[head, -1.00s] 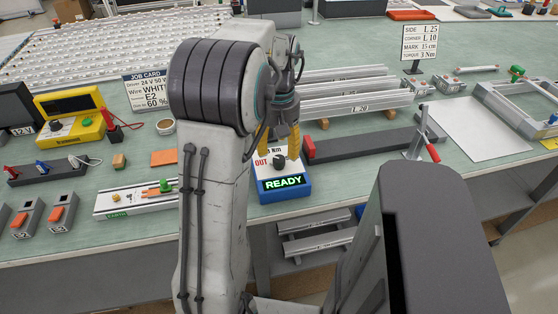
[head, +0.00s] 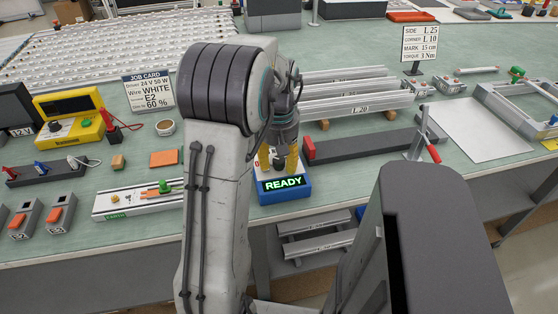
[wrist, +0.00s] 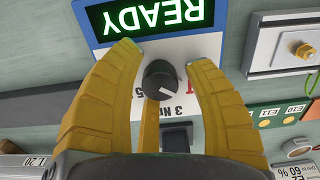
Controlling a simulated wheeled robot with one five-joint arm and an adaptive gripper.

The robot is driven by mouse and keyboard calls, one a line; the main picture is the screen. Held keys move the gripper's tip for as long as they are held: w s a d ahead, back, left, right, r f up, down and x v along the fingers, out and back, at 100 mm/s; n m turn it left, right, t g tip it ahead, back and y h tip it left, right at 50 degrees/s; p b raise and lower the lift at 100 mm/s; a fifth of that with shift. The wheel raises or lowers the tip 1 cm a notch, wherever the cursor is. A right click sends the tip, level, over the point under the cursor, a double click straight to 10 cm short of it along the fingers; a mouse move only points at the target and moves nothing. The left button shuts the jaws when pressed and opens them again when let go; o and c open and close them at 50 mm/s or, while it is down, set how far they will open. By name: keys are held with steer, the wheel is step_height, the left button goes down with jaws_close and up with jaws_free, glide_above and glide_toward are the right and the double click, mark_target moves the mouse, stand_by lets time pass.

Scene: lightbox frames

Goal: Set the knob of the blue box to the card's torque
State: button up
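The blue box (head: 286,193) stands at the bench's front edge, its display lit READY. Its dark round knob (wrist: 161,80) has a white line pointing to the lower right in the wrist view, where a partly hidden "3 Nm" print shows. My gripper (wrist: 163,62) is open, with yellow fingers on either side of the knob and visible gaps to it. In the head view my gripper (head: 279,163) is down at the box's top face, hiding part of it. The card (head: 420,44) stands at the back right and reads TORQUE 3 Nm.
A dark grey bar with a red end (head: 360,147) lies right of the box. Silver profiles (head: 350,106) lie behind it. A red-handled clamp (head: 433,152) stands right. A white sheet (head: 480,130) lies beyond.

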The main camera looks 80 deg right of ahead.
jaws_close()
steer(key=shift+m, duration=0.3)
steer(key=m+p, duration=0.1)
steer(key=m, duration=0.8)
steer(key=shift+f, duration=0.1)
stand_by(0.3)
steer(key=shift+a+m, duration=0.1)
steer(key=shift+m, duration=0.3)
steer(key=shift+o, duration=1.3)
jaws_free()
